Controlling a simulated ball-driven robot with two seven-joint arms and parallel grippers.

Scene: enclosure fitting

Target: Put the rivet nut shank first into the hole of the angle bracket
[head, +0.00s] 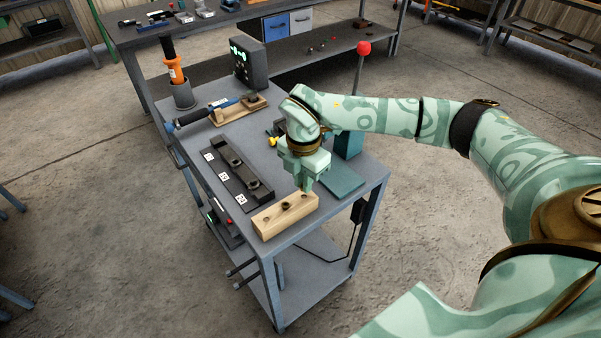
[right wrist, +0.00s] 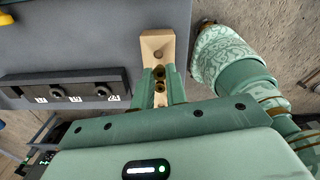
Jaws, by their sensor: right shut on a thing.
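My right gripper (head: 308,188) is low over the right end of a pale wooden block (head: 272,226) with holes along its top. In the right wrist view, its two green fingers (right wrist: 160,88) are shut on a small brassy rivet nut (right wrist: 160,86), directly over the block (right wrist: 156,40). Another dark brassy ring shows just beyond it. I cannot tell whether the held nut is clear of its hole. I cannot surely pick out the angle bracket; a dark part with a yellow knob (head: 272,141) is partly hidden behind my right wrist. My left gripper is out of view.
A black rail (head: 228,177) with numbered labels and round dark parts lies left of the block. A teal plate (head: 343,179) lies to its right. A tool on a wooden stand (head: 237,110), an orange-handled tool (head: 175,70) and a dark display box (head: 246,62) stand farther back.

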